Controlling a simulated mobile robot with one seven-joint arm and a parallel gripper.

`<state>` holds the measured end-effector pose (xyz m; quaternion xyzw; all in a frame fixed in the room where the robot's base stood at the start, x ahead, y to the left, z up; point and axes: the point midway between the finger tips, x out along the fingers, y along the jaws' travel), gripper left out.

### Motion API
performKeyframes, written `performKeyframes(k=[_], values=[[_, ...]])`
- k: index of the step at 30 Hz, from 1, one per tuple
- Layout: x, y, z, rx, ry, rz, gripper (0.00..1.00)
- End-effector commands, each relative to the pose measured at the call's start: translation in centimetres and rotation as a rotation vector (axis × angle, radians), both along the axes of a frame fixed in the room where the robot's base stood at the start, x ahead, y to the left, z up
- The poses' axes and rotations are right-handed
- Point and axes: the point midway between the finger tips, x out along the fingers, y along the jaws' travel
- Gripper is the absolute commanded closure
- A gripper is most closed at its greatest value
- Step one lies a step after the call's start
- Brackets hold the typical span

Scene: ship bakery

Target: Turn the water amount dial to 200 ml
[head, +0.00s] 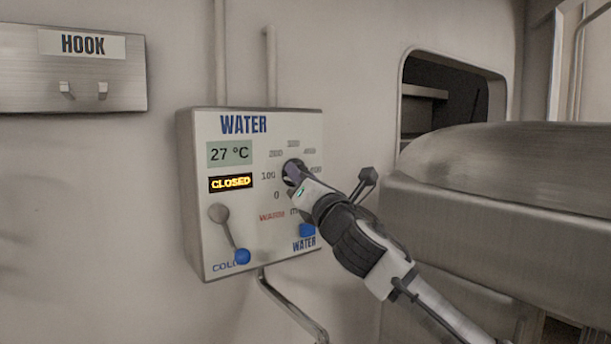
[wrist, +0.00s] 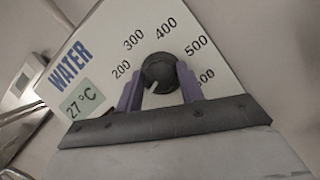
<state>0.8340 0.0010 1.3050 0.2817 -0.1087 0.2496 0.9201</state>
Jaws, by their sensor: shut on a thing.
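The black water amount dial (wrist: 158,66) sits on the water panel (head: 197,235), inside an arc of volume numbers. In the head view the dial (head: 291,165) is partly covered by my gripper (head: 295,176). In the wrist view my gripper's (wrist: 160,74) two purple fingers are shut on the dial from both sides. A short white mark on the dial points down and slightly left, below the 200 label (wrist: 121,69). The labels 300 through 600 also show there; 0 and 100 are hidden. The yellow display (head: 230,183) reads CLOSED.
A temperature display (head: 229,153) reads 27 °C. A lever with a blue knob (head: 242,257) is at the panel's lower left, and a blue WATER button (head: 307,230) lies close below my gripper. A HOOK plate (head: 75,95) hangs at left; a large metal machine (head: 500,170) stands right.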

Motion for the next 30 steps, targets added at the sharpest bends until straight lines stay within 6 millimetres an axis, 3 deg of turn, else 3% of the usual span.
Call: performKeyframes(k=[30], values=[[-0.16, 0.50, 1.00, 0.741, 0.533, 0.010, 0.85]])
